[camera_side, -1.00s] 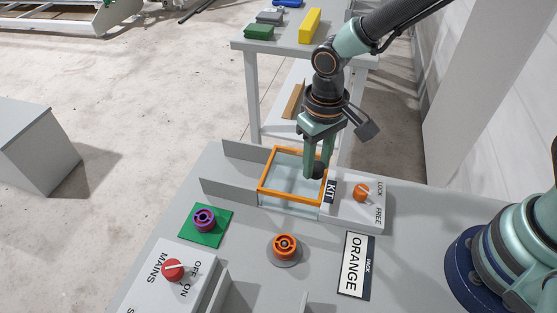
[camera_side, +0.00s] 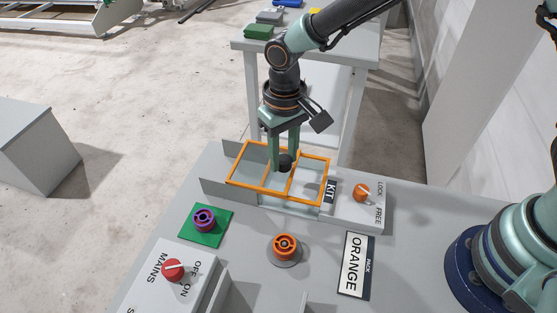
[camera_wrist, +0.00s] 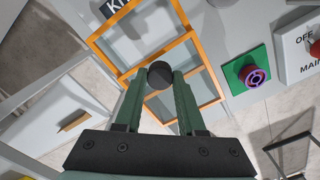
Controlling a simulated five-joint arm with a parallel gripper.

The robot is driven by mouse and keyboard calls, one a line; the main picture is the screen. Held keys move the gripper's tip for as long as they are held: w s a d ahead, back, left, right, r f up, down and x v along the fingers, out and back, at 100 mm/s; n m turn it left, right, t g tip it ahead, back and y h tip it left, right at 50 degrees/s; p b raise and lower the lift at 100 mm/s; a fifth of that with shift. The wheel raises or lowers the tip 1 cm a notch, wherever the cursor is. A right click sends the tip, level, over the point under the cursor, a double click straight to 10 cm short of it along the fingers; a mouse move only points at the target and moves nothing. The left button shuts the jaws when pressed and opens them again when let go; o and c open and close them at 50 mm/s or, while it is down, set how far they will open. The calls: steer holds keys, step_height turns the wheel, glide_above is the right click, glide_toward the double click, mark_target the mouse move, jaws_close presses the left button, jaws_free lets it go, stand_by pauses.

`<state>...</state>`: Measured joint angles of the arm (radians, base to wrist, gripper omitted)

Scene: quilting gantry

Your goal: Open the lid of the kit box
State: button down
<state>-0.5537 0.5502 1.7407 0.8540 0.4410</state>
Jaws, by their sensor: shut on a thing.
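The kit box (camera_side: 326,182) is a clear box with an orange rim, beside a KIT label on the bench. Its orange-framed clear lid (camera_side: 237,163) sits slid to the left, overhanging the box's left side, with the right part of the box top uncovered. A round black knob (camera_side: 285,163) stands on the lid; it also shows in the wrist view (camera_wrist: 160,75). My gripper (camera_side: 285,160) points down over the lid and is shut on the knob, with one finger on each side.
An orange LOCK/FREE switch (camera_side: 362,193) is right of the box. A red MAINS switch (camera_side: 172,269) is at lower left. A low grey wall (camera_side: 225,187) stands left of the box.

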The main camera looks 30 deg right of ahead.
mark_target(256, 163)
steer(key=shift+w+a, duration=2.1)
steer(key=shift+w, duration=0.05)
steer(key=c, duration=0.5)
jaws_free()
steer(key=shift+r, duration=0.1)
step_height(256, 163, up, 12)
